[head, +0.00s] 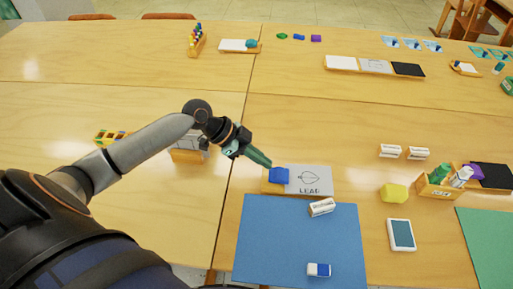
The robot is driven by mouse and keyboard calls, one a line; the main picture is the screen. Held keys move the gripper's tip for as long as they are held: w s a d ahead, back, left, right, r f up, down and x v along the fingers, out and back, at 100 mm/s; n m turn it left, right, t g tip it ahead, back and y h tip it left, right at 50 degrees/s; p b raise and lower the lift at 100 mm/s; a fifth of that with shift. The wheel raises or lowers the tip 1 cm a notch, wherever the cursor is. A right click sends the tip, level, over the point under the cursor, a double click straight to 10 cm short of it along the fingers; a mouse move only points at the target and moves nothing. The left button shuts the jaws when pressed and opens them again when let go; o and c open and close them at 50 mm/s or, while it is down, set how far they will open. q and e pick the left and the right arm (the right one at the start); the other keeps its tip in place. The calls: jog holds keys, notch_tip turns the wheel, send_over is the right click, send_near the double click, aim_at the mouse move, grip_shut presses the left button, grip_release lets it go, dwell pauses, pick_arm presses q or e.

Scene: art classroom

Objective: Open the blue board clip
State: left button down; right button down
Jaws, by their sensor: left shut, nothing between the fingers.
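The blue board clip (279,175) sits at the left end of a small wooden board, on the left edge of a light grey card (310,180) with a leaf drawing and the word LEAF. From this view I cannot tell whether the clip is open or closed. My left gripper (268,164) comes in from the left and is shut and empty. Its fingertips are just above and left of the clip in the picture; I cannot tell whether they touch it. My right gripper is not in view.
A blue mat (290,240) lies in front, with a white eraser (321,207) and a blue-and-white eraser (319,270). A yellow sponge (394,193), a blue-faced pad (401,234) and a wooden caddy (436,188) stand to the right.

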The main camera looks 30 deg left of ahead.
aim_at(269, 171)
pick_arm(q)
jog(key=shift+f, duration=0.75)
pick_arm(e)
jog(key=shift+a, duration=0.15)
pick_arm(q)
jog(key=shift+f, duration=0.15)
jog(key=f+b, duration=0.1)
jog(key=b, duration=0.1)
jog(key=shift+f+h+b, duration=0.15)
jog(key=shift+h+b, duration=0.15)
jog(key=shift+s+a+t+h, duration=0.1)
jog(key=shift+a+t+h, duration=0.1)
jog(key=shift+t+h, duration=0.1)
jog(key=shift+r+p, duration=0.6)
jog(key=shift+r, duration=0.4)
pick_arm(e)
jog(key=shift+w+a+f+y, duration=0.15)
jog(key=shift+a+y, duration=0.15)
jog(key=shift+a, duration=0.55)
